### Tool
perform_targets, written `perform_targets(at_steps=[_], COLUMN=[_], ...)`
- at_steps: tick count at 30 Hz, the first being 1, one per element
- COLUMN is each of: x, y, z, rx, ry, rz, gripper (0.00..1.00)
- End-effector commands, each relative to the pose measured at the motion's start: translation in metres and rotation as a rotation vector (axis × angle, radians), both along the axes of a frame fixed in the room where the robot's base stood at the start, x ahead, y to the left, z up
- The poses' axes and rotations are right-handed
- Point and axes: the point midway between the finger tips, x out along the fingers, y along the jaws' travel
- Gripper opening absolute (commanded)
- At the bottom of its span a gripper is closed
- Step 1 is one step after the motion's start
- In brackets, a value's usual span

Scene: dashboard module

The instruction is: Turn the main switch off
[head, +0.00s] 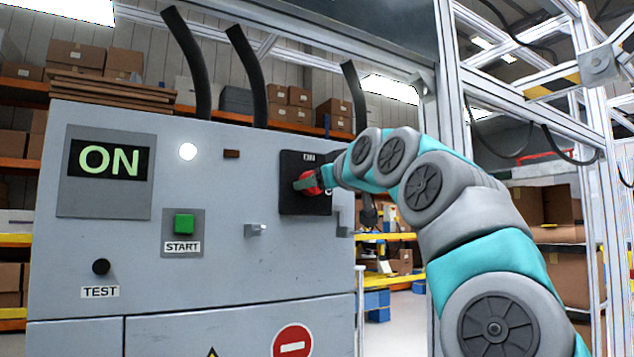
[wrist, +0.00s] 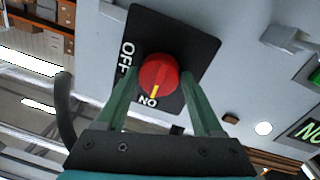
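The main switch is a round red knob (wrist: 158,78) on a black square plate (wrist: 190,45), with OFF and ON printed on the plate in white. The knob's yellow mark points at ON. In the head view the plate (head: 291,205) is on the right part of the grey panel, and my gripper (head: 309,182) largely covers the red knob. My gripper (wrist: 159,72) is open, with one green finger on each side of the knob. The fingertips are close to its sides, with narrow gaps. The display (head: 108,161) reads ON in green.
The grey panel (head: 140,270) also carries a lit white lamp (head: 188,151), a green START button (head: 184,223), a black TEST knob (head: 101,267) and a small metal latch (head: 256,230) below left of the switch. A metal frame (head: 449,80) stands to the right.

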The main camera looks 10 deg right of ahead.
Motion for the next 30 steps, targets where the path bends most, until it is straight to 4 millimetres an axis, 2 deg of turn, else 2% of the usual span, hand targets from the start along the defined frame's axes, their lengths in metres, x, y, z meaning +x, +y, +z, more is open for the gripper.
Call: perform_targets(at_steps=[2,16,23,30], x=[0.0,0.0,0.0003,0.0011], y=[0.0,0.0003,0.0001,-0.0012], z=[-0.0001,-0.0003,-0.0003,0.0002], rx=[0.0,0.0,0.017,0.118], ry=[0.0,0.001,0.006,0.04], rz=[0.0,0.001,-0.001,-0.003], gripper=[0.58,0.06,0.06,0.06])
